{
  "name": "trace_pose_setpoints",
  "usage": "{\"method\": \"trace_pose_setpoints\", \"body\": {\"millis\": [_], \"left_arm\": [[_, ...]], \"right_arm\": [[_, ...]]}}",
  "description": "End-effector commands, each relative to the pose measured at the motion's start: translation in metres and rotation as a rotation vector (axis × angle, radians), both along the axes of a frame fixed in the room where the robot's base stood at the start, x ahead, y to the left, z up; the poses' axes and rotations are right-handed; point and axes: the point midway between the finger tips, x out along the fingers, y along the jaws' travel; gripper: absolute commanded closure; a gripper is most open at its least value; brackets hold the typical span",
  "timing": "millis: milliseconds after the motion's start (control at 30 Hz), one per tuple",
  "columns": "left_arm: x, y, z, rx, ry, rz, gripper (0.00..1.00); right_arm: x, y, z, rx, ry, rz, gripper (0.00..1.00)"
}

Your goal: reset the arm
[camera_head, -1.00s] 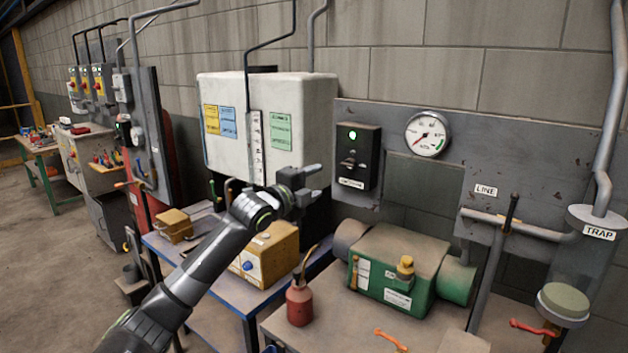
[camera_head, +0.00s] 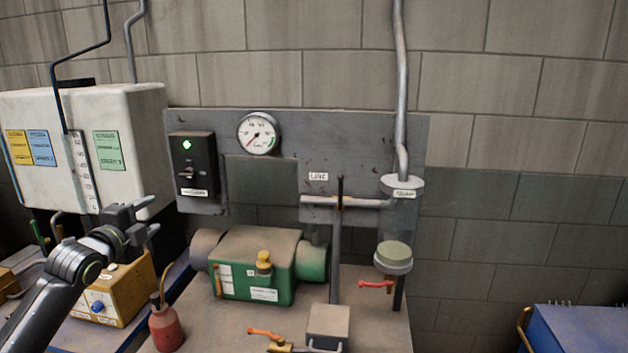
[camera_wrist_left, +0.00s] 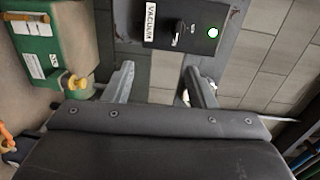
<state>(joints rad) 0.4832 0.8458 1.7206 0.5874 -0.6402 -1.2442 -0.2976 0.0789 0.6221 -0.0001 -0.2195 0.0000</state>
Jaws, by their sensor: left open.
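My left gripper (camera_head: 143,212) is open and empty at the left of the head view, in front of the white box's lower right corner. Its two fingers (camera_wrist_left: 160,88) stand apart in the left wrist view, with only the wall behind between them. The black vacuum switch box (camera_head: 194,165) with a lit green lamp is up and to the right of the gripper. It also shows at the top of the left wrist view (camera_wrist_left: 182,22), past the fingertips and not touched. My right gripper is not in view.
The green pump (camera_head: 255,268) sits on the bench, right of the gripper. A red oil can (camera_head: 166,328) and a yellow box (camera_head: 122,290) stand near the arm. A round gauge (camera_head: 258,133), a pipe and a trap (camera_head: 393,258) are at the back. A blue cabinet (camera_head: 580,330) is far right.

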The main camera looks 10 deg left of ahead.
Motion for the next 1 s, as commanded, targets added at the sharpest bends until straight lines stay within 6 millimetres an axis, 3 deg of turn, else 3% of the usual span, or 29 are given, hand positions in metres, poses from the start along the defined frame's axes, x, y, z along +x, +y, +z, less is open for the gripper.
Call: {"method": "trace_pose_setpoints", "body": {"millis": [167,267,400,500,700,1000], "left_arm": [[-0.038,-0.031,-0.106,-0.175,0.209,0.029,0.49],[-0.077,-0.051,-0.171,-0.31,0.352,0.086,0.49],[-0.145,-0.074,-0.245,-0.509,0.531,0.216,0.49],[-0.2,-0.087,-0.285,-0.65,0.638,0.339,0.49],[-0.306,-0.106,-0.331,-0.906,0.785,0.635,0.49],[-0.411,-0.119,-0.346,-1.14,0.849,1.004,0.49]], "right_arm": [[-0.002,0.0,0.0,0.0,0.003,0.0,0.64],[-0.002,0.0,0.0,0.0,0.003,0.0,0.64],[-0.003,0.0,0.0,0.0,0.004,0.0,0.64],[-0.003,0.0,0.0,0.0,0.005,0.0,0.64],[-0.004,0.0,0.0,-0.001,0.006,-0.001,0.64],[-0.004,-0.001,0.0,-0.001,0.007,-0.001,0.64]]}}
